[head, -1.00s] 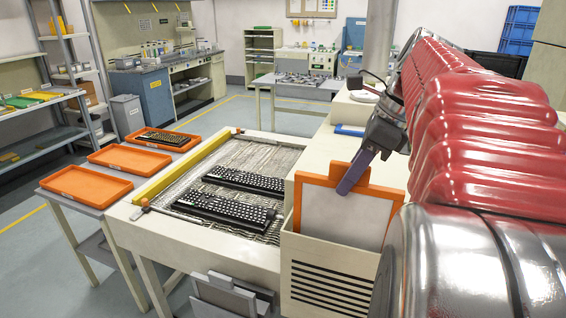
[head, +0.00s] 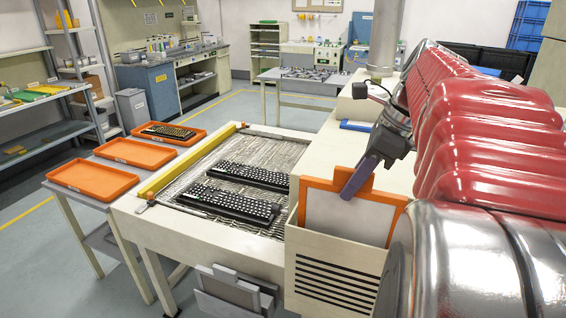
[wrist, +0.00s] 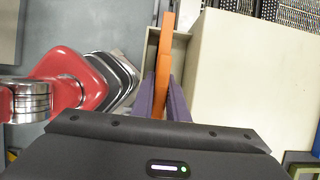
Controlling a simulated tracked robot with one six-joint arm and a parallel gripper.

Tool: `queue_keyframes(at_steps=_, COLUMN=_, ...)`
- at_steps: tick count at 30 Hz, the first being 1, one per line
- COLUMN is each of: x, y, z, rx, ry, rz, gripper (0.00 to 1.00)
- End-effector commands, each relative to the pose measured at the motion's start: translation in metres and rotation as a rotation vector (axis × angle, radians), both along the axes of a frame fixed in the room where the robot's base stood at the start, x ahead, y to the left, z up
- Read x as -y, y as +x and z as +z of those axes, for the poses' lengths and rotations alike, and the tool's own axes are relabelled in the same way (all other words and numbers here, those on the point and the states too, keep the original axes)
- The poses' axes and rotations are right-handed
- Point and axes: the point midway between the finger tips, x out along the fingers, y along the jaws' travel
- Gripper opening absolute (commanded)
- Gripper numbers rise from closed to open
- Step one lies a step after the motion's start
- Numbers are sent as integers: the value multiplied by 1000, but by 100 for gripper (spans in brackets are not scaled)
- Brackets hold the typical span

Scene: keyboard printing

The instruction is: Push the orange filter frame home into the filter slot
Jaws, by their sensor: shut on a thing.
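The orange filter frame (head: 315,184) with its pale panel stands upright in the filter slot (head: 292,238) at the machine's front right corner. Its lower part is hidden inside the slot's housing, and its upper part with the tab sticks out above the rim. My gripper (head: 353,186) comes down from the upper right, with its purple fingers shut on the frame's top tab. In the wrist view the frame (wrist: 163,65) shows edge-on between the two purple fingers (wrist: 160,100). How deep the frame sits cannot be told.
Two black keyboards (head: 230,203) lie on the machine's mesh bed, with a yellow bar (head: 190,163) along its left. Orange trays (head: 92,180) stand on a side table at left. A grey holder (head: 232,292) hangs on the machine's front. The cream top right of the slot is mostly clear.

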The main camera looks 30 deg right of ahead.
Motion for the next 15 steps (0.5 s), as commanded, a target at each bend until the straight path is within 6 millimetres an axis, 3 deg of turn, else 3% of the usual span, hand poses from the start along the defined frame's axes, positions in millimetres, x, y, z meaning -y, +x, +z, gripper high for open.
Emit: queue_keyframes(at_steps=15, x=0, y=0, z=-13, rx=0, ry=0, rz=1, gripper=0)
